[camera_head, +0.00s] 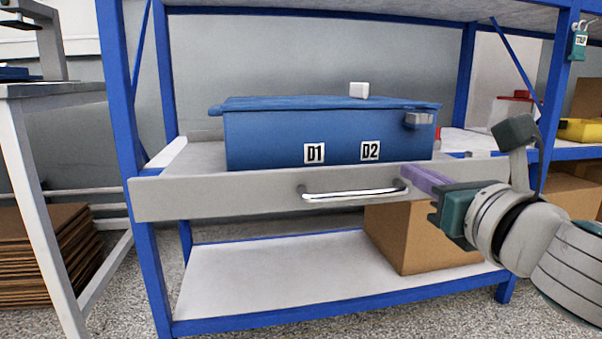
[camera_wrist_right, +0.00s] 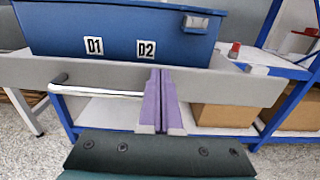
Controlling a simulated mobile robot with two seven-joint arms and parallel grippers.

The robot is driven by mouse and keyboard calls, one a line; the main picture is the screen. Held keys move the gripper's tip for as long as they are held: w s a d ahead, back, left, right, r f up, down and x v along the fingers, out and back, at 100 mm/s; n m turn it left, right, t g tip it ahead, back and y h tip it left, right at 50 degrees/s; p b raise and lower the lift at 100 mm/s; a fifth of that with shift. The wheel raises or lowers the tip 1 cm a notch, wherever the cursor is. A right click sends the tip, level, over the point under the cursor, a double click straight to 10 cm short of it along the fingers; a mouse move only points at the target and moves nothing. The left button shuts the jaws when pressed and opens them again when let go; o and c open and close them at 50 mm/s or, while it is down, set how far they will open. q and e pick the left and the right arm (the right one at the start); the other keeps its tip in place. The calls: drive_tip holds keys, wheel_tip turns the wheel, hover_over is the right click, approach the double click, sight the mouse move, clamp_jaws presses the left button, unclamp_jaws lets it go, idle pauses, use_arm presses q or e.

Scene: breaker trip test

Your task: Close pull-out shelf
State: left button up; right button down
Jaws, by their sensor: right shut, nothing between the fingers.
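The pull-out shelf (camera_head: 230,199) is grey with a curved metal handle (camera_head: 350,193) on its front. It sits in the blue rack, and its front panel stands forward of the rack's posts at the left. My right gripper (camera_head: 408,172) is shut and empty, its purple fingers at the front panel just right of the handle. In the right wrist view the fingertips (camera_wrist_right: 161,74) overlap the front panel (camera_wrist_right: 225,84), and the handle (camera_wrist_right: 95,90) lies to their left. I cannot tell whether they touch the panel. My left gripper is not in view.
A cardboard box (camera_head: 412,240) sits on the lower board (camera_head: 270,275). A white-legged table (camera_head: 35,190) stands at the left.

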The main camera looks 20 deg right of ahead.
drive_tip(key=shift+w+d, duration=0.15)
drive_tip(key=shift+w, duration=0.55)
drive_tip(key=shift+w, duration=0.1)
